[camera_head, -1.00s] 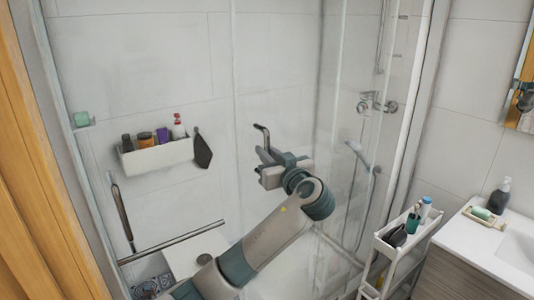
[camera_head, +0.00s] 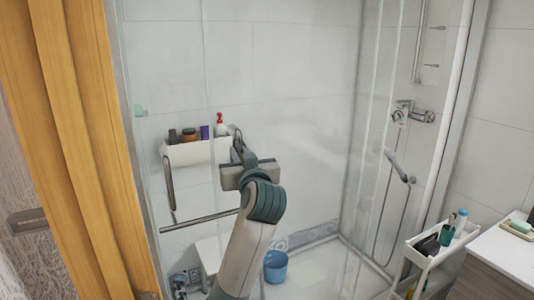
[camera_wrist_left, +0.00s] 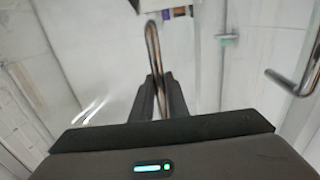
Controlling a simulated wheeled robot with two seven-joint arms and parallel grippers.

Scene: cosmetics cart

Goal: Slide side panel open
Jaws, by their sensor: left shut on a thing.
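The side panel is a clear glass shower panel (camera_head: 220,75) on the left of the shower opening. Its metal bar handle (camera_wrist_left: 152,40) stands between the fingers of my left gripper (camera_wrist_left: 161,95) in the left wrist view. My left gripper (camera_head: 240,158) is shut on this handle in the head view, in front of the right end of the white shelf. Only the handle's upper end shows above the gripper there; the rest is hidden. My right gripper is not in view.
A second bar handle (camera_head: 170,188) and a horizontal rail (camera_head: 198,220) are on the left. Behind the glass are a white shelf (camera_head: 185,154) with bottles and a blue bucket (camera_head: 275,266). A white cart (camera_head: 428,258) stands at the right by the sink counter (camera_head: 495,262).

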